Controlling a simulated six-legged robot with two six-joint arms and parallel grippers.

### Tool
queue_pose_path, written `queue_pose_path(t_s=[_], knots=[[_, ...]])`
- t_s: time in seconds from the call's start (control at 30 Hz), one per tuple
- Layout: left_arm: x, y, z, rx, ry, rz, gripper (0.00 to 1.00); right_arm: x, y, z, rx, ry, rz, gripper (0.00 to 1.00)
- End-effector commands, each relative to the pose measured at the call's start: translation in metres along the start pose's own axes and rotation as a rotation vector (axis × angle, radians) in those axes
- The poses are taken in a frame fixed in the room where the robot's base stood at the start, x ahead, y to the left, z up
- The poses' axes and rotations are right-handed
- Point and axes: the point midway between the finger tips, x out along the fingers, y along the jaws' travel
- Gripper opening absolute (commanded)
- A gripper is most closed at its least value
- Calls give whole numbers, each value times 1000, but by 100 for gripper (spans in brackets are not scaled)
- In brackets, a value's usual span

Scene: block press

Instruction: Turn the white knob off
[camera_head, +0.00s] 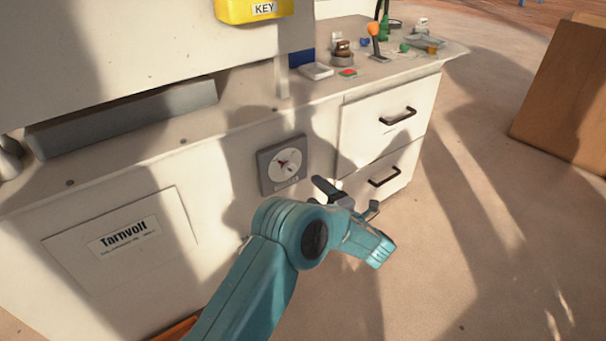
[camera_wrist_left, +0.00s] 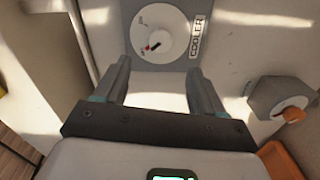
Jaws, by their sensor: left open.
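The white knob (camera_head: 285,165) is a round dial with a dark and red pointer on a grey plate (camera_head: 264,178), set in the front of the white cabinet. In the left wrist view the knob (camera_wrist_left: 160,36) sits at the top, beside a label reading "COOLER". Its red pointer tip aims down and left there. My left gripper (camera_head: 349,197) is right of and below the knob in the head view. In the wrist view its two fingers (camera_wrist_left: 159,68) are spread with nothing between them, pointing towards the plate. My right gripper is out of view.
Two drawers with dark handles (camera_head: 398,116) are right of the dial. A second grey fitting with an orange part (camera_wrist_left: 283,105) shows at the right of the wrist view. Small items, including an orange-topped lever (camera_head: 375,30), stand on the counter. A brown box (camera_head: 565,95) stands at right.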

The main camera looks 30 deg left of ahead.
Motion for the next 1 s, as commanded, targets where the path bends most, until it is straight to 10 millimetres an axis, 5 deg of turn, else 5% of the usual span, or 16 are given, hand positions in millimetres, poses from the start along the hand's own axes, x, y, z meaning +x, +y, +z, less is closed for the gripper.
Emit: queue_pose_path(t_s=[0.1,0.33,0.87,1.0], knots=[[-26,3,0,2,-4,0,70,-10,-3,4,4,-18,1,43],[-50,0,0,0,-1,-1,70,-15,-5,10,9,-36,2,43],[-51,1,0,-1,1,-1,70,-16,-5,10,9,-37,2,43],[-41,29,-11,2,23,-7,70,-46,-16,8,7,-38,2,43]])
